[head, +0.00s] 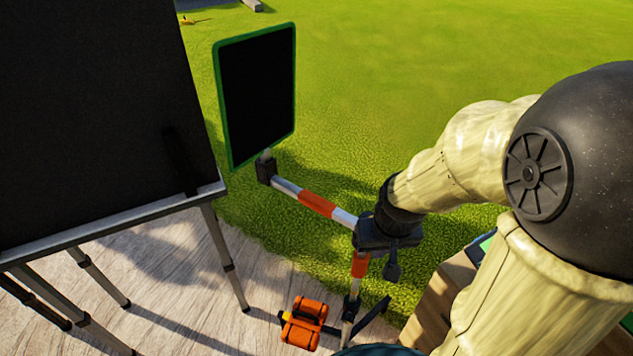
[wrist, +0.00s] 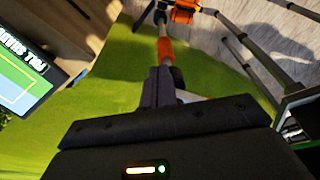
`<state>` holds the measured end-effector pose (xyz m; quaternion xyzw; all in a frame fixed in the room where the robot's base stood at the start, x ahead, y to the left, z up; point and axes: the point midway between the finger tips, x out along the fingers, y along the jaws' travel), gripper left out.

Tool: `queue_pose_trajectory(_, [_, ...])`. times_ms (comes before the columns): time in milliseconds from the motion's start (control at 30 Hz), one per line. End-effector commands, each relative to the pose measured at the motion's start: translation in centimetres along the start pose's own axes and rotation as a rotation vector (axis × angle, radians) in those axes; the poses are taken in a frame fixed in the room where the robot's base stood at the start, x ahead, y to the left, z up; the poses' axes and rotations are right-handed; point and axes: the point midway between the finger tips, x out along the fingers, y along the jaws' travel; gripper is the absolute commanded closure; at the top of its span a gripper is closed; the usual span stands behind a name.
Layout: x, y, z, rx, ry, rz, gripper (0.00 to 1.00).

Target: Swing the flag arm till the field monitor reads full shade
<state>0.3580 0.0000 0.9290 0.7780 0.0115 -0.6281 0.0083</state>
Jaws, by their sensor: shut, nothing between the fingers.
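The flag, a black panel with a green rim (head: 257,95), stands upright at the end of the red-and-white flag arm (head: 317,203) in the head view. The arm runs from the flag down right to its stand, partly hidden by my gripper (head: 378,238). My gripper is shut and empty, at or beside the arm's near end; I cannot tell whether it touches. In the wrist view its dark fingers (wrist: 158,87) are together in front of the orange-banded post. The field monitor (wrist: 28,80) shows at left, upside down, with lettering that appears to read FULL SHADE.
A large black panel on a legged metal frame (head: 110,222) fills the left of the head view. An orange sandbag (head: 303,322) lies at the stand's foot on the wooden deck. A wooden crate (head: 437,290) is partly hidden behind my arm. Open grass lies beyond.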

Motion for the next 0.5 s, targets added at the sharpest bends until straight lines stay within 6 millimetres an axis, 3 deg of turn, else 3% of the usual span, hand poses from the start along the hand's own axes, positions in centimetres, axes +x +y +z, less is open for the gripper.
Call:
queue_pose_trajectory(33, [-1.4, 0.0, -1.2, -0.014, -0.012, -0.005, 1.0])
queue_pose_trajectory(167, [-3.1, 0.0, -4.8, -0.085, -0.061, -0.037, 1.0])
queue_pose_trajectory(500, [-2.0, -0.6, -14.4, -0.342, -0.165, -0.234, 1.0])
